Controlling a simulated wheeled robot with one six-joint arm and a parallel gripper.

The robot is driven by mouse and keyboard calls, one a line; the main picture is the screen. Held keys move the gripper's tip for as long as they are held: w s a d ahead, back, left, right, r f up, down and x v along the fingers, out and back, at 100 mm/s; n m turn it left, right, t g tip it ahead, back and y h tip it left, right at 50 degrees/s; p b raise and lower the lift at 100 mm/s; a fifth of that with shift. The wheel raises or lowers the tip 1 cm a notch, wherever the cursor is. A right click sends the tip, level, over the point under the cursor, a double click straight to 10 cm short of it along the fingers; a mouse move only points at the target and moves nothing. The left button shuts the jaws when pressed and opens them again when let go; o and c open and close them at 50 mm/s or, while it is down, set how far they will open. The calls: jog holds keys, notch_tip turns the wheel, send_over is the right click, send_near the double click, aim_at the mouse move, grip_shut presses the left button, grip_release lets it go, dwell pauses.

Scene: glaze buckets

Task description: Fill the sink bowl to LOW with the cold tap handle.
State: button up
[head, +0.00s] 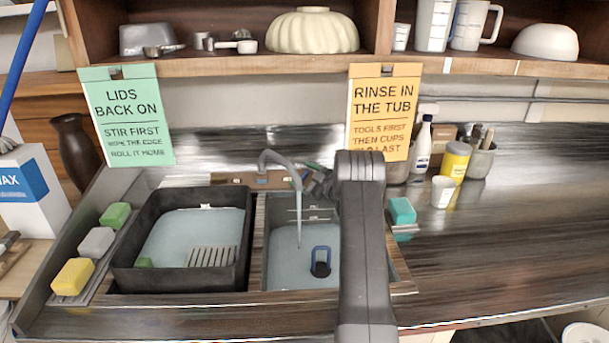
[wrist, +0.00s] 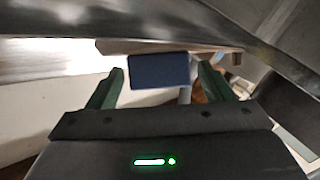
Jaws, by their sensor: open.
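The sink bowl (head: 279,240) is the right-hand basin in the head view. Pale water lies in it, its surface below light marks on the back wall; their lettering is too small to read. A thin stream falls from the grey tap spout (head: 281,158) into it. A blue and black object (head: 320,262) stands in the bowl. In the wrist view, a dark blue block (wrist: 159,70), apparently the cold tap handle, shows between the fingertips. My gripper (wrist: 162,82) is open around it, with visible gaps on both sides. My arm hides the gripper in the head view.
A dark tub (head: 122,262) with water and a grey rack stands left of the bowl. Sponges (head: 96,241) line the far left, and a teal sponge (head: 402,210) lies right. Two signs hang above. The counter (head: 500,260) at right is mostly clear.

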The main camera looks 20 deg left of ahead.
jog(key=c, duration=1)
jog(key=shift+a, duration=0.1)
